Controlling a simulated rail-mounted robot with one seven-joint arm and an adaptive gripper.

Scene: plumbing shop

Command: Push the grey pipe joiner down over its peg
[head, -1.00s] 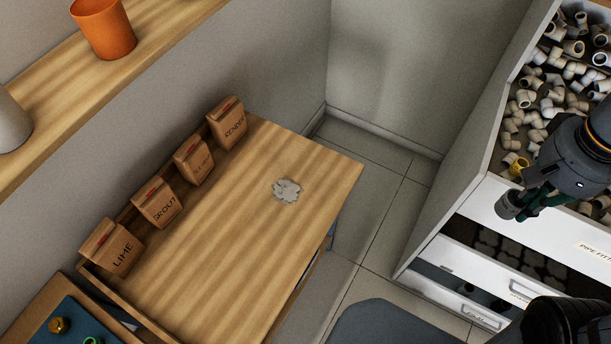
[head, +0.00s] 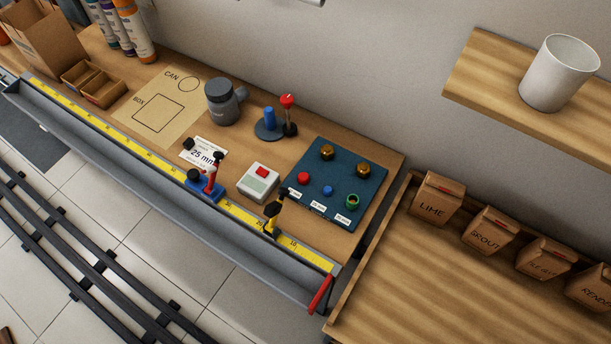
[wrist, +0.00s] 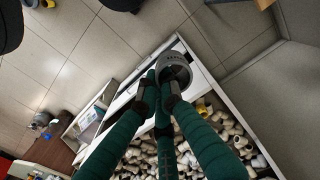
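In the wrist view my gripper (wrist: 160,96) is closed on the grey pipe joiner (wrist: 176,66), a short round hollow piece at its fingertips. The joiner is above a white drawer unit, clear of any peg. In the head view my gripper is out of sight. A teal board (head: 318,158) lies on the bench there, with a red peg (head: 304,178), a blue peg (head: 328,190), a green ring-topped piece (head: 352,201) and two brass pieces (head: 327,152). Small white labels sit along its front. I cannot tell which peg belongs to the joiner.
On the bench are a grey and red device (head: 258,182), a round stand with a blue cylinder (head: 269,118), a dark grey can (head: 222,101) and a yellow ruler (head: 140,148) with clamps. Paper bags (head: 437,199) stand right. A white cup (head: 559,73) is on the shelf.

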